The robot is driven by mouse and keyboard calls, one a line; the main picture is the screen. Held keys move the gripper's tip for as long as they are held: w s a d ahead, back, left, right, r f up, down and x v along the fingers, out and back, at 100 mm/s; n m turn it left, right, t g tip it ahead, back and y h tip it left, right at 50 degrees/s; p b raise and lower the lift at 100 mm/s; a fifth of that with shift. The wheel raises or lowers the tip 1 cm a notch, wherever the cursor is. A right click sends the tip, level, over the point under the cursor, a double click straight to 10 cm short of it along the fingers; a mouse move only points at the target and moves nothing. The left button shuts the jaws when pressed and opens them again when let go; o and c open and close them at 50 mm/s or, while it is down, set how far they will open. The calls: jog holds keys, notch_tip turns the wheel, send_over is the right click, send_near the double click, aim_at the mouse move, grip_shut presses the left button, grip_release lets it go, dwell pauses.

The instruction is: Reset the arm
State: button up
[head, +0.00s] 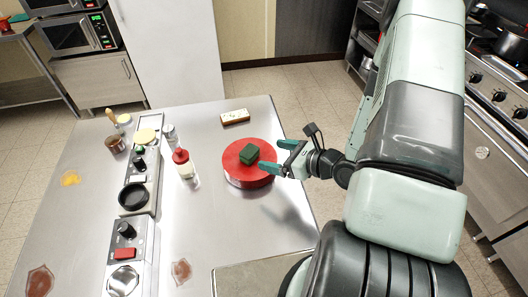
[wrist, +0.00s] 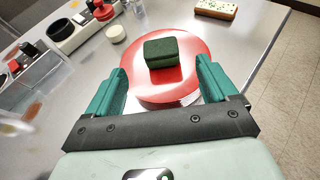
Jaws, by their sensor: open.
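My gripper (head: 283,156) is open and empty at the right side of the steel table (head: 217,216), near a round red block (head: 238,180). A dark green sponge-like block (head: 249,154) lies on top of the red one. In the wrist view the green block (wrist: 164,53) shows ahead of my gripper (wrist: 163,82), in line with the gap between its teal fingers. The red round piece (wrist: 190,88) lies beneath, partly behind the fingers. I cannot tell the exact height of the fingers above it.
A white bar with specks (head: 235,117) lies at the table's back edge. A row of small appliances (head: 134,202) with a black pan runs along the left. Stains mark the table. Floor is open behind the table.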

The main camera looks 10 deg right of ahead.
jog(key=shift+s+d+r, duration=0.2)
jog(key=shift+s+d, duration=0.1)
jog(key=s+a+r+n+g, duration=0.4)
jog(key=a+r+n, duration=0.1)
jog(key=r+n, duration=0.5)
jog(key=s+a+r+n+g, duration=0.3)
jog(key=a+r+n+g, duration=0.3)
jog(key=r, duration=0.6)
jog(key=s+d+r+n+t+h, duration=0.5)
jog(key=s+d+r+n+h, duration=0.2)
jog(key=s+r+n+h, duration=0.2)
notch_tip(320, 180, up, 3)
jog(key=shift+s+d+r+n+t, duration=0.1)
jog(key=shift+s+d+n+t, duration=0.3)
jog(key=shift+s+n, duration=0.55)
jog(key=shift+w+n, duration=0.25)
